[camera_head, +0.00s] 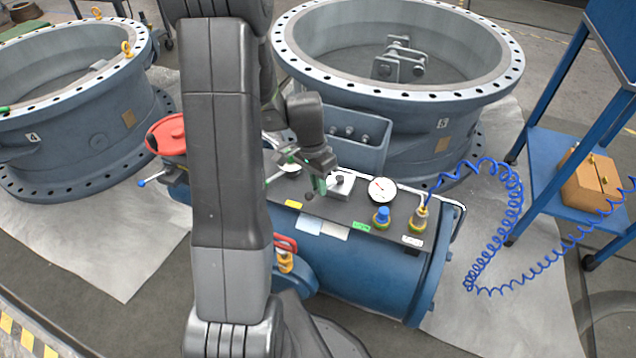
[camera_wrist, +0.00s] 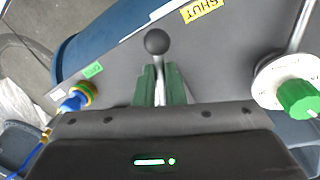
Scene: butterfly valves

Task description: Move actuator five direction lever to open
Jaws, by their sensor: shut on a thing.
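The direction lever is a metal rod with a black ball knob (camera_wrist: 157,41) on the grey top panel of the blue actuator tank (camera_head: 370,275). My gripper (camera_wrist: 161,88) has its green fingers on both sides of the rod, just below the knob, and is shut on it. In the head view my gripper (camera_head: 318,187) reaches down over the panel, and the knob (camera_head: 309,196) shows beside the fingers. A yellow SHUT label (camera_wrist: 202,11) lies to the upper right in the wrist view. A small green label (camera_wrist: 92,70) lies to the left, its text unreadable. The lever's base is hidden.
A white dial with a green knob (camera_wrist: 300,98) stands right of the lever. A gauge (camera_head: 382,190) and blue-capped fitting (camera_head: 382,215) stand on the panel. Behind is the valve ring marked 5 (camera_head: 400,95). A coiled blue hose (camera_head: 518,210) runs right.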

